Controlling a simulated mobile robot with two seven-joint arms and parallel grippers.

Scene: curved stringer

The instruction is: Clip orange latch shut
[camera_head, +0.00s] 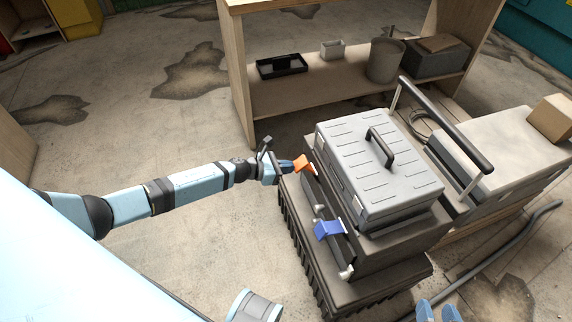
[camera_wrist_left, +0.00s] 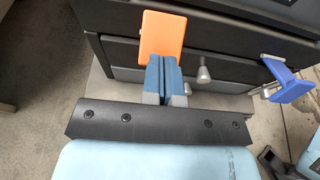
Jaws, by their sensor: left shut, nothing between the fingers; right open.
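The orange latch (camera_head: 303,162) is on the left side of the dark toolbox (camera_head: 375,258), near its far corner. It sticks out from the side, and in the left wrist view its plate (camera_wrist_left: 162,35) stands just beyond my fingertips. My left gripper (camera_head: 287,165) is shut and empty, right at the latch's outer side. In the left wrist view its blue fingers (camera_wrist_left: 165,72) are together and overlap the plate's lower edge; I cannot tell whether they touch. My right gripper (camera_head: 437,312) is open, with only its fingertips showing at the bottom edge, away from the latch.
A blue latch (camera_head: 329,229) sticks out from the same side, nearer me. A grey case (camera_head: 375,170) with a black handle lies on top of the toolbox. A wooden shelf (camera_head: 300,98) with bins stands behind. The floor left of the toolbox is free.

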